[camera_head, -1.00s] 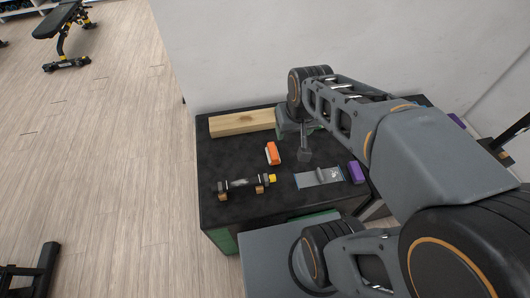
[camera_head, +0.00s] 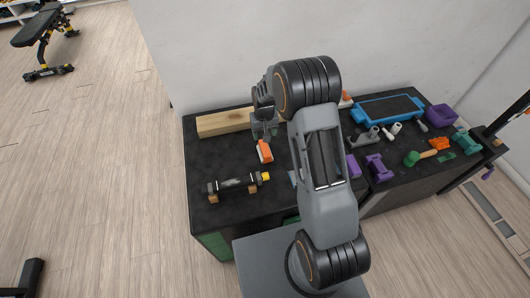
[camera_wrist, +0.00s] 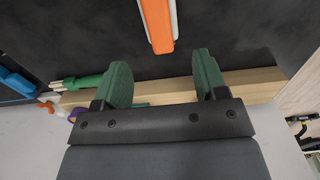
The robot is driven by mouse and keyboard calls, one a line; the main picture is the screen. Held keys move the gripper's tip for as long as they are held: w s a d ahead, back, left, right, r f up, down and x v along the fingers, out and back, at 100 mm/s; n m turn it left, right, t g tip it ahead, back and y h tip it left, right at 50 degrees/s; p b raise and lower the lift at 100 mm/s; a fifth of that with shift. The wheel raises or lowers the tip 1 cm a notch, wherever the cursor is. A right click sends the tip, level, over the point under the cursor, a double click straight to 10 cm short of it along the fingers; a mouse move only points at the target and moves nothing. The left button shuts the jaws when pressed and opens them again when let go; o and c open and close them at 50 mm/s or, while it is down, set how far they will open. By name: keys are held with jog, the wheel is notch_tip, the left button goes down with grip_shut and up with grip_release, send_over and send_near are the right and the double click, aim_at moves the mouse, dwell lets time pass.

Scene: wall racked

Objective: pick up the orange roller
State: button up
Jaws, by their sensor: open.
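An orange piece with a white side (camera_head: 264,152), which looks like the orange roller, lies on the black tabletop (camera_head: 225,155). It also shows at the top of the wrist view (camera_wrist: 158,22), in line with the gap between my fingers. My gripper (camera_head: 264,130) hangs just behind it, toward the wall. In the wrist view its two green fingers (camera_wrist: 162,62) are apart with nothing held between them. The piece is beyond the fingertips, not between them. Its far end is cut off by the wrist view's edge.
A wooden beam (camera_head: 225,122) lies along the wall. A dumbbell-like bar (camera_head: 236,184) lies in front. My arm hides the table's middle.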

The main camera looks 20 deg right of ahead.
aim_at(265, 147)
notch_tip(265, 147, down, 10)
jog(key=shift+d+r, duration=0.1)
jog(key=shift+r, duration=0.05)
dwell(0.5)
jog(key=c, duration=1.1)
jog(key=shift+r, duration=0.2)
